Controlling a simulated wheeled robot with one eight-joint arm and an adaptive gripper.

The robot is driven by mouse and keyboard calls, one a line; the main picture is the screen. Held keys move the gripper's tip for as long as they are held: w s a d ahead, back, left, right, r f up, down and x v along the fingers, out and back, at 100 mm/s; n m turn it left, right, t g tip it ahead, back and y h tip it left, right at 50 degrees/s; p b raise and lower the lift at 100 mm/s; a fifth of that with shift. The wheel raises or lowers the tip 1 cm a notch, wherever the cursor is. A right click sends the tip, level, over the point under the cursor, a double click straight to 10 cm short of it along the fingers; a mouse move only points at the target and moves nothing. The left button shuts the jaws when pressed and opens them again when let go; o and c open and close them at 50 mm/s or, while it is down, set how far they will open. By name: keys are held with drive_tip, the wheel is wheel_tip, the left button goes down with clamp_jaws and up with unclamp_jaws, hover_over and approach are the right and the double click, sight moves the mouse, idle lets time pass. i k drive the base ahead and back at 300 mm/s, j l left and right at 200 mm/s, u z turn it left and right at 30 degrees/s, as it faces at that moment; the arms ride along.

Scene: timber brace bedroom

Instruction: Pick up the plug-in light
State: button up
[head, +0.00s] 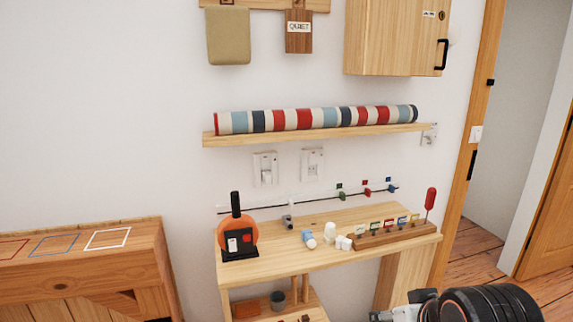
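No single item is clearly the plug-in light at this size. A small white rounded object (329,232) on the wooden desk (285,265) may be it. Next to it are a blue-and-white piece (309,238) and a pair of small white pieces (343,243). My gripper (388,315) is partly in view at the bottom right edge, in front of and below the desk top, apart from these objects. Its fingers are cut off or unclear, so I cannot tell whether it is open or shut.
An orange-and-black device (237,235) stands at the desk's left, and a wooden rack (385,234) with coloured tags at its right. Wall plates (265,168) are above. A shelf (310,135) holds a striped roll (317,119). A wooden cabinet (85,265) stands left.

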sight(329, 238)
drive_tip(key=i+j, duration=0.2)
drive_tip(key=i, duration=0.25)
drive_tip(key=i+j, duration=0.15)
drive_tip(key=i, duration=0.3)
drive_tip(key=z, duration=0.05)
